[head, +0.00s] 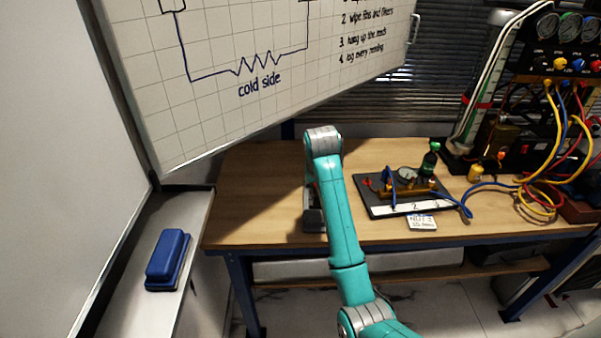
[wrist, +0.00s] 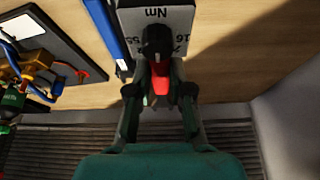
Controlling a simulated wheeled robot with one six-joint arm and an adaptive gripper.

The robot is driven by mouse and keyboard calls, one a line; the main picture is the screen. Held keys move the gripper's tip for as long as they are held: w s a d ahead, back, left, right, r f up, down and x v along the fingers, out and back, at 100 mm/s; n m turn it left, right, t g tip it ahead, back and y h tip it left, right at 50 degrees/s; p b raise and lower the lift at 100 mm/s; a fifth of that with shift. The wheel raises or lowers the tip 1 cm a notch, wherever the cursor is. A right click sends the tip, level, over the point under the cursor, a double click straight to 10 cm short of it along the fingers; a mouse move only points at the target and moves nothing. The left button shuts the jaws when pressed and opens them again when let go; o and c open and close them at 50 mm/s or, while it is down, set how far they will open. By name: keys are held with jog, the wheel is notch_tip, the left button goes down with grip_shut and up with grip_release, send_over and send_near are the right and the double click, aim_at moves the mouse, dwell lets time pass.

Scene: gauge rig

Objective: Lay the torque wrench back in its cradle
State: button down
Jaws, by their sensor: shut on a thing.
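I cannot tell whether the wrench touches the plate. In the head view my arm hides the gripper and most of the wrench. A dark block (head: 313,218) partly shows beside my arm on the bench. I cannot make out the cradle clearly.
A dark tray (head: 378,207) with brass fittings and blue hose lies right of my arm, with a small label card (head: 422,223) in front. A gauge rig (head: 560,60) with cables stands farther right. The wooden bench (head: 255,190) is clear at left. A whiteboard (head: 225,95) leans close behind.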

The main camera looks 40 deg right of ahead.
jog(key=shift+w, duration=0.4)
jog(key=shift+f, duration=3.4)
jog(key=c, duration=1)
grip_release()
jog(key=shift+s, duration=0.1)
